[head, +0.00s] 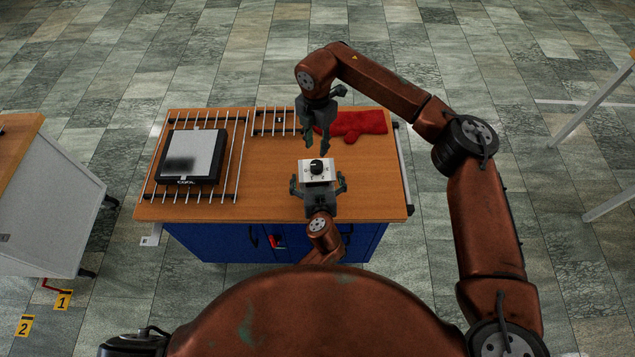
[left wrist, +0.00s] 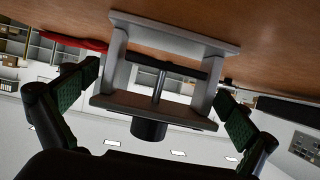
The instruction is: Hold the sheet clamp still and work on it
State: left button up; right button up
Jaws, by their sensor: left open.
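The sheet clamp (head: 304,172) is a small light-grey frame with a black round knob, near the front of the wooden table. The left wrist view shows its grey plates (left wrist: 180,35), central screw, dark crossbar and black knob. My left gripper (head: 319,184) is open, with one finger on each side of the clamp. In the left wrist view its green-padded fingers (left wrist: 157,92) stand apart from the clamp's sides. My right gripper (head: 318,146) points down just behind the clamp, above the table. Its finger gap is unclear from this angle, and it appears empty.
The table (head: 270,190) has a wire rack (head: 232,180) bearing a black-and-white scale-like device (head: 190,155) at left. A smaller rack (head: 270,122) and a red glove (head: 365,123) lie at the back. Table top is bare left and right of the clamp.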

pick_arm(q)
jog(key=shift+w+f, duration=0.15)
jog(key=shift+w, duration=0.35)
jog(key=c, duration=1.5)
